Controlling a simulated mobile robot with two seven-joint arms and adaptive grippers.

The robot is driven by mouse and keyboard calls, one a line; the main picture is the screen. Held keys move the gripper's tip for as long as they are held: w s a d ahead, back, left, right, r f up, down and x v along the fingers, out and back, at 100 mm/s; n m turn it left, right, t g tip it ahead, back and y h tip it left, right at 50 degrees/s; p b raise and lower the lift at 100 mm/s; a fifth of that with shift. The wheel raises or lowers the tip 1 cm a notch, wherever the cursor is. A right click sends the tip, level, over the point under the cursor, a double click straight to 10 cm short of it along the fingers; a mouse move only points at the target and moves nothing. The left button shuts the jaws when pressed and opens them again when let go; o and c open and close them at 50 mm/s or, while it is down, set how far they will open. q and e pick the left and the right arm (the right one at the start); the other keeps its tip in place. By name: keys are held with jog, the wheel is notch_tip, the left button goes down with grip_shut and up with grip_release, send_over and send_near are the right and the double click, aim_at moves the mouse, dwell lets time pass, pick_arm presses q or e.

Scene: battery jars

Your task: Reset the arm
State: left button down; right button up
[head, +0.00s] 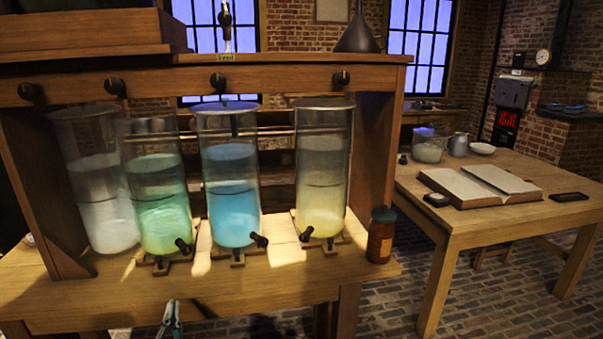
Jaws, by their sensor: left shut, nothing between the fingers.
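My left gripper (171,318) shows at the bottom edge of the head view, in front of and below the front edge of the wooden bench (330,282). It is shut and empty, apart from everything on the bench. The rest of my left arm is out of the picture. My right gripper is not in view. Several tall glass jars stand in a row on the bench: one with clear-whitish liquid (105,205), one green (165,215), one blue (232,195) and one pale yellow (322,190).
A wooden rail with dark knobs (218,82) runs above the jars. A brown bottle (380,240) stands at the bench's right end. At right, a second table (455,222) bears an open book (480,185). Brick floor (490,295) lies open between.

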pick_arm(q)
jog(key=s+d+f+m+g+h+p, duration=0.1)
jog(key=s+d+f+m+h+p, duration=0.15)
jog(key=s+d+m+h, duration=0.6)
jog(key=s+d+f+m+g+h+p, duration=0.1)
jog(key=s+d+m+p, duration=0.35)
jog(key=m, duration=0.95)
jog(key=s+f+m+g+p, duration=0.1)
jog(key=s+f+m+g, duration=0.2)
jog(key=s+f+m, duration=0.2)
jog(key=s+f+m+g+y, duration=0.1)
jog(key=s+f+m+g, duration=0.2)
jog(key=s+m, duration=0.6)
jog(key=s+f, duration=0.1)
jog(key=s, duration=0.3)
jog(key=shift+s+a+f+p, duration=0.25)
jog(key=shift+s+f+p, duration=0.1)
jog(key=shift+f+p, duration=0.05)
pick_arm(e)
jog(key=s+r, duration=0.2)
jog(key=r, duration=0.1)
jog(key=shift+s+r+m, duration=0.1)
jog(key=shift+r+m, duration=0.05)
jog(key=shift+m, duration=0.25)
